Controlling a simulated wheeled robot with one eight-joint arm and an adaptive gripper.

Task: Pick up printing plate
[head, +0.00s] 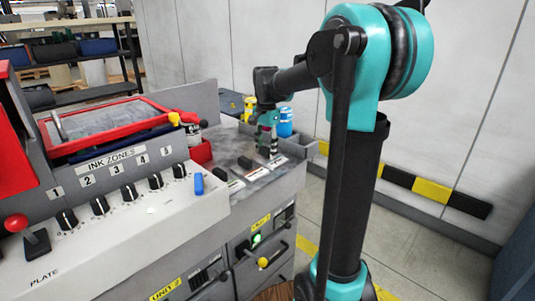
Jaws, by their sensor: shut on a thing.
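My gripper (268,150) is small and far off in the head view, pointing down at the right end of the grey worktop (258,189). It is shut on a small dark piece, which appears to be a printing plate; the fingers hide most of it. I cannot tell whether it is clear of the worktop. Beside it, nearer to me, two more dark pieces lie in a row with pale labels: one (246,163) in the middle and one (221,175) at the near left.
A blue bottle (285,122) and a yellow container (250,108) stand behind my gripper. A red bin (201,152) is to its left. The machine's knob panel (130,208) fills the front left. Open floor (420,245) lies to the right.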

